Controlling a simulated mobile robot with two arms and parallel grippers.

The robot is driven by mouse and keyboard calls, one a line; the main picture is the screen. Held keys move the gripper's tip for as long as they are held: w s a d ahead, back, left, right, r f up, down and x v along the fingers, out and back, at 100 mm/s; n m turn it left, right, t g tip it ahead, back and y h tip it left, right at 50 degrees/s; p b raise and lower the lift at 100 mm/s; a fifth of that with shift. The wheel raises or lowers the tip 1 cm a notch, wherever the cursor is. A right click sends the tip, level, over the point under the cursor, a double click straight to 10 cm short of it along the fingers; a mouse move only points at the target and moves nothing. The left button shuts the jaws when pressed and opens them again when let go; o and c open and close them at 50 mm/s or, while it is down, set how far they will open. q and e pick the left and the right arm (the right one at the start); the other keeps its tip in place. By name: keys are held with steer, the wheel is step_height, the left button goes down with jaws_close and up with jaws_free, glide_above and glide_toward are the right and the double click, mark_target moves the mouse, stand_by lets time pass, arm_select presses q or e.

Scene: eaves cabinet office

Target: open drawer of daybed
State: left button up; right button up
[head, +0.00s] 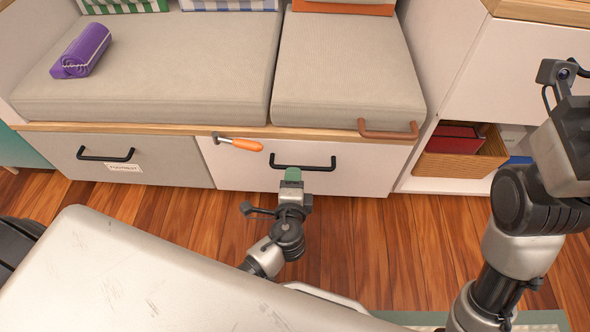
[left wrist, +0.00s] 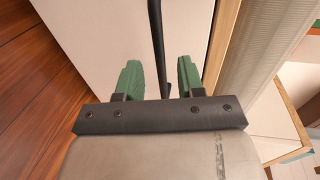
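The daybed (head: 150,128) spans the back, with beige cushions on a wood-edged base. Its white right drawer (head: 240,172) and grey left drawer (head: 180,160) both look shut. Each has a black bar handle; the right drawer's handle (head: 318,166) is by my left gripper (head: 292,172). In the left wrist view, the green fingers of my left gripper (left wrist: 159,78) are apart, with the black handle (left wrist: 155,35) running between them. I cannot tell whether they touch it. My right arm shows at the right, but its fingers are out of frame.
An orange-handled tool (head: 240,143) is at the daybed's front edge above the right drawer. A brown handle-shaped piece (head: 388,134) is farther right. A purple roll (head: 86,50) lies on the cushion. A wicker basket (head: 465,160) sits in the right shelf. The wood floor before the drawers is clear.

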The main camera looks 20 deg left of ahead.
arm_select(q)
steer(key=b+x, duration=0.1)
steer(key=x, duration=0.4)
steer(key=shift+w, duration=0.1)
jaws_close()
steer(key=shift+f, duration=0.1)
